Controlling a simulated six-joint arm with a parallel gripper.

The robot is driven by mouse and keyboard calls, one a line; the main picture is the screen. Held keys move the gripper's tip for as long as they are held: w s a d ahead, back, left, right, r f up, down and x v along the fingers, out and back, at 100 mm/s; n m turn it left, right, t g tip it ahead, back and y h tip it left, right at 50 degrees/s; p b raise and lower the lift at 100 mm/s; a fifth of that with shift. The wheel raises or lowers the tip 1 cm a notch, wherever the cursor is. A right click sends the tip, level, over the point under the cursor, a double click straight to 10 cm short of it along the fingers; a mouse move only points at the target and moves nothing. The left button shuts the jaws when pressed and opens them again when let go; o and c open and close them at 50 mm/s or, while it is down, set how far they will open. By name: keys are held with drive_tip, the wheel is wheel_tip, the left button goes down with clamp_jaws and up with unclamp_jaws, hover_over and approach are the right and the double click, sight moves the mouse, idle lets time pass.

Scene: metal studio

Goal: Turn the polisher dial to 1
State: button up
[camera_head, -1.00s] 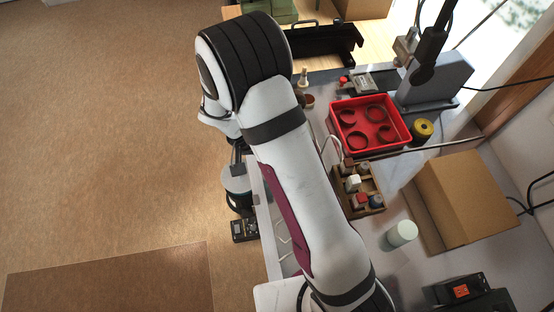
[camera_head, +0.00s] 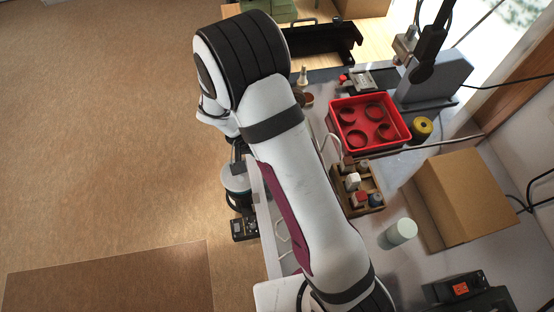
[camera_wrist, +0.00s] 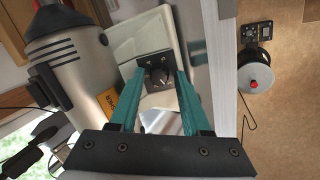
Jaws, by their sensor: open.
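In the wrist view, a dark round dial (camera_wrist: 160,77) sits on a small black plate (camera_wrist: 147,66) with light marks around it. I cannot read the marks or the dial's setting. The plate is on a pale machine body (camera_wrist: 147,33), and a yellow label (camera_wrist: 108,101) nearby is only partly readable. My gripper (camera_wrist: 160,76) has two teal fingers, open, with one on either side of the dial. I cannot tell whether they touch it. In the head view the dial does not show; my arm covers much of that area.
A large metal cylinder (camera_wrist: 75,65) stands close left of my fingers in the wrist view. In the head view, a red tray (camera_head: 398,142) of rings, a wooden holder (camera_head: 372,209), a cardboard box (camera_head: 462,198) and a pale cylinder (camera_head: 402,230) stand on the bench.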

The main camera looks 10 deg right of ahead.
drive_tip(key=m, duration=0.4)
drive_tip(key=shift+s+d+m+y, duration=0.1)
drive_tip(key=shift+d+m+y, duration=0.05)
drive_tip(key=shift+m+y, duration=0.2)
drive_tip(key=m, duration=0.4)
drive_tip(key=shift+m+t, duration=0.3)
drive_tip(key=shift+m, duration=0.05)
drive_tip(key=shift+a+r+m, duration=0.25)
drive_tip(key=shift+r+m, duration=0.35)
drive_tip(key=shift+m, duration=0.1)
drive_tip(key=v, duration=1.4)
drive_tip(key=s+d+r+n+y, duration=0.2)
drive_tip(key=s+n+y, duration=0.1)
drive_tip(key=s, duration=0.7)
drive_tip(key=s+d+r+n+y, duration=0.2)
drive_tip(key=s+n, duration=0.4)
drive_tip(key=s, duration=0.5)
drive_tip(key=shift+d+r+y, duration=0.4)
drive_tip(key=shift+d+y, duration=0.15)
drive_tip(key=shift+y, duration=0.4)
drive_tip(key=shift+n, duration=0.3)
